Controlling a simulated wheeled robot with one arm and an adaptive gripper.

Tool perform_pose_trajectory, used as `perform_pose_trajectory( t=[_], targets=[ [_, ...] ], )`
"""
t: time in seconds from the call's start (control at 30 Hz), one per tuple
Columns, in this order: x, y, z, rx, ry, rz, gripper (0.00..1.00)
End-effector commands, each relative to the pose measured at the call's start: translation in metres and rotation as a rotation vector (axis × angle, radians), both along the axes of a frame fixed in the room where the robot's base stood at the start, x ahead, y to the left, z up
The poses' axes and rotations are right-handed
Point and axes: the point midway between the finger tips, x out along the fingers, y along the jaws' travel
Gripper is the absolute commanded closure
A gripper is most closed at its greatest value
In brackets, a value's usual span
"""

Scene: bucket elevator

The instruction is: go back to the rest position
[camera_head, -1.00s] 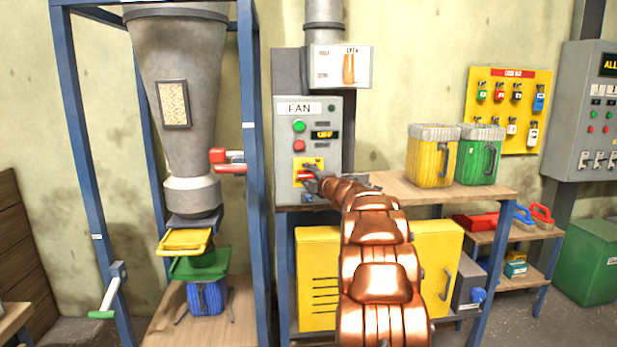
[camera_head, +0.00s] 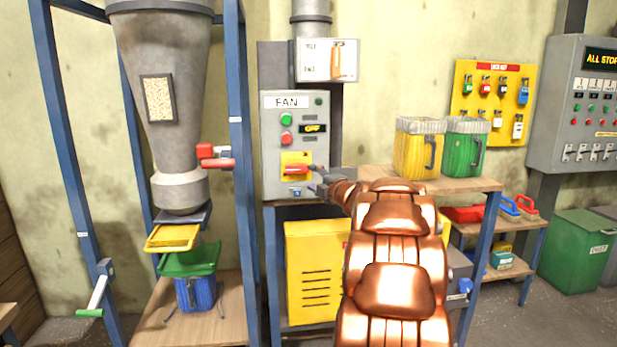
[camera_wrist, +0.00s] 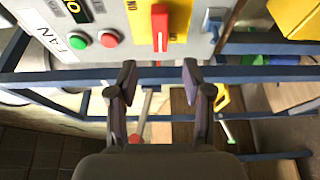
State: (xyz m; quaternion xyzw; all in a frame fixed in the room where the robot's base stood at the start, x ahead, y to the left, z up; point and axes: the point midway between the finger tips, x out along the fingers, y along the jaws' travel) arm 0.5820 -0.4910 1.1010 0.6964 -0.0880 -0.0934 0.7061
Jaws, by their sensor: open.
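My gripper (camera_head: 322,183) is at the end of my copper-coloured arm, just right of and below the red handle (camera_head: 297,170) on the grey FAN panel (camera_head: 268,140). In the wrist view my gripper (camera_wrist: 158,80) has its two fingers apart with nothing between them. The red handle (camera_wrist: 160,28) shows ahead of the fingertips there, on its yellow plate, with a gap between. In the head view the handle lies about level and the display (camera_head: 313,128) reads OFF.
A blue frame (camera_head: 240,150) with a hopper (camera_head: 160,95) stands left of the panel. Yellow and green bins (camera_head: 418,150) stand on the wooden shelf (camera_head: 375,178) to the right. A yellow louvred cabinet (camera_head: 314,275) is below the panel.

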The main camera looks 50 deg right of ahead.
Motion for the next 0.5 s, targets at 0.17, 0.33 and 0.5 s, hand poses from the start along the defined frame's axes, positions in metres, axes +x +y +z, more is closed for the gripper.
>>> perform_pose_trajectory(
  t=[0.17, 0.33, 0.5],
  targets=[
    [-0.0098, 0.0030, 0.0007, -0.001, -0.001, 0.000, 0.50],
    [-0.0113, 0.0036, 0.0000, 0.000, -0.001, 0.001, 0.50],
    [-0.0112, 0.0036, 0.0000, 0.000, -0.001, 0.001, 0.50]
  ],
)
